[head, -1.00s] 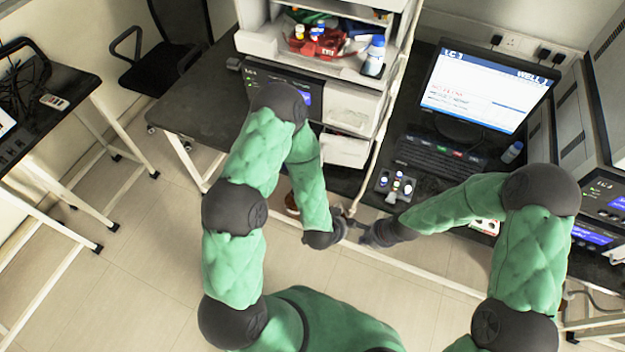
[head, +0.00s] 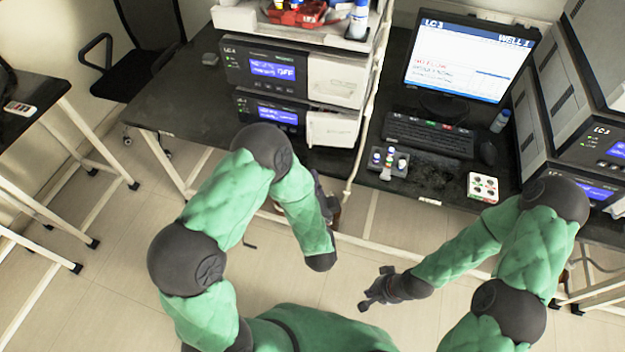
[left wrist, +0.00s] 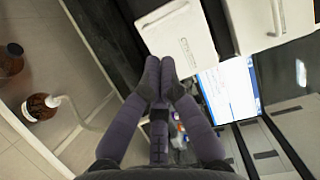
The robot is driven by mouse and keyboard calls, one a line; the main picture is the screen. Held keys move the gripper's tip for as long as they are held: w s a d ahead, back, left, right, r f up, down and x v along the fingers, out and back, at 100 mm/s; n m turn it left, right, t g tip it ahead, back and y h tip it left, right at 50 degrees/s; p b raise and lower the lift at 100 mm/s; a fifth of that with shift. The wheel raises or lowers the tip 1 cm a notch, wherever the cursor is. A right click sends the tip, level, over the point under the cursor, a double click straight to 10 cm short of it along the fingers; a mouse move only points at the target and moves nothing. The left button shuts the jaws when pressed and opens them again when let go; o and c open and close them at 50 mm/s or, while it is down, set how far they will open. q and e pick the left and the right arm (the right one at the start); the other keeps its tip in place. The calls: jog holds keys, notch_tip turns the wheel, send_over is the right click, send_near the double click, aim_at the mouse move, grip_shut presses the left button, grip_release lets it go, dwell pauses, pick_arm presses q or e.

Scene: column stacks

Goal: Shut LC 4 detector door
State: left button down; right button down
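The LC 4 stack stands at the left of the bench in the head view. Its upper module (head: 262,69), labelled LC 4, has a white door panel (head: 338,80). The lower module (head: 268,112) has another white panel (head: 332,129). In the left wrist view a white panel with small lettering (left wrist: 178,38) lies just beyond my left fingertips, and a second white panel (left wrist: 268,22) is at its right. I cannot tell how far either stands open. My left gripper (left wrist: 160,65) is shut and empty, below the stack's front.
A monitor (head: 468,58), a keyboard (head: 428,134), a vial holder (head: 388,165) and a white tray (head: 483,187) occupy the bench at right. Brown bottles (left wrist: 38,107) are low at the left in the wrist view. A white tube hangs beside the stack.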

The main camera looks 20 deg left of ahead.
aim_at(310, 142)
pick_arm(q)
jog(key=b+x, duration=0.3)
jog(key=x, duration=0.8)
jog(key=shift+w, duration=0.1)
jog(key=shift+a+x, duration=0.15)
jog(key=shift+x, duration=0.6)
jog(key=shift+a+x, duration=0.15)
jog(key=shift+x, duration=0.6)
